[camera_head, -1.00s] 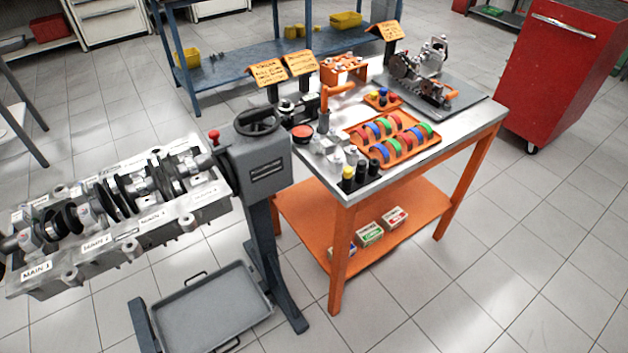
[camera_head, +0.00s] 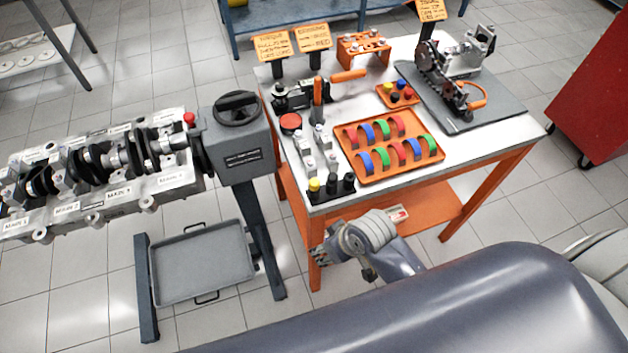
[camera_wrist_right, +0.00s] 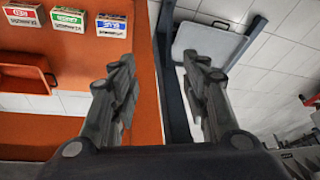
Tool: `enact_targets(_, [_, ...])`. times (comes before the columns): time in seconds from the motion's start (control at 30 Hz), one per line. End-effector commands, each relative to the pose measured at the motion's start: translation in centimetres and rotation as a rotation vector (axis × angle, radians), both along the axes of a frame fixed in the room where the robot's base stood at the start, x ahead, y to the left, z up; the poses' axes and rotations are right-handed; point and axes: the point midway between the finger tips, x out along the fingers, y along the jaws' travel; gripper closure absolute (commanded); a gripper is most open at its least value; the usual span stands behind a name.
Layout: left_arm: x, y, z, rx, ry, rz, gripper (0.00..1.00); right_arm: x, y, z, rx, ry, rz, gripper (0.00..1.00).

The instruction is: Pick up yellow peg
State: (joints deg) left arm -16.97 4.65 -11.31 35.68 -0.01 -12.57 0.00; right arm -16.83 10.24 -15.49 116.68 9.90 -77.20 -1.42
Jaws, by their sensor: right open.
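A small orange tray (camera_head: 383,101) on the table holds several coloured pegs, and a small yellow peg (camera_head: 388,87) shows at its left side. Another yellow-topped piece (camera_head: 314,185) stands in a black holder at the table's near left corner. My right gripper (camera_head: 322,254) is low beside the table's near edge, below the tabletop and well away from both yellow pieces. In the right wrist view its two fingers (camera_wrist_right: 162,80) are apart with nothing between them. No peg shows in that view. My left gripper is not in view.
A larger orange tray (camera_head: 376,176) with coloured rings lies on the table. An engine block (camera_head: 100,180) on a stand (camera_head: 240,150) is to the left. The orange lower shelf (camera_wrist_right: 60,75) carries small boxes (camera_wrist_right: 68,19). A grey drip tray (camera_head: 200,265) is at floor level.

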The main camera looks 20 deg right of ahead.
Motion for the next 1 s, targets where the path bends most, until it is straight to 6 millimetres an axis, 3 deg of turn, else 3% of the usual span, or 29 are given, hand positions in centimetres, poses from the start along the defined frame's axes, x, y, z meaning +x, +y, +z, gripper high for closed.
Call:
enact_targets(0.03, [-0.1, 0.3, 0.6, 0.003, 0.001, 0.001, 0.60, 1.0, 1.1, 3.2, 0.016, -0.027, 0.046, 0.57])
enact_targets(0.1, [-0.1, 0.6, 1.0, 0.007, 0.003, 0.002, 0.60, 1.3, 2.5, 6.5, 0.036, -0.045, 0.108, 0.57])
enact_targets(0.3, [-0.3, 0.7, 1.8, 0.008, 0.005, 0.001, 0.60, 1.1, 5.7, 14.6, 0.060, -0.093, 0.312, 0.57])
enact_targets(0.7, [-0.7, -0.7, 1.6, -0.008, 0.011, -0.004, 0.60, 4.3, 9.2, 18.0, -0.003, -0.083, 0.683, 0.57])
enact_targets(0.87, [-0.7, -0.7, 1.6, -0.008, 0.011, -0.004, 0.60, 6.1, 8.4, 19.7, -0.094, -0.034, 0.838, 0.57])
enact_targets(1.0, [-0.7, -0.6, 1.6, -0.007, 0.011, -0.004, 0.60, 7.8, 6.3, 21.6, -0.186, 0.031, 0.930, 0.57])
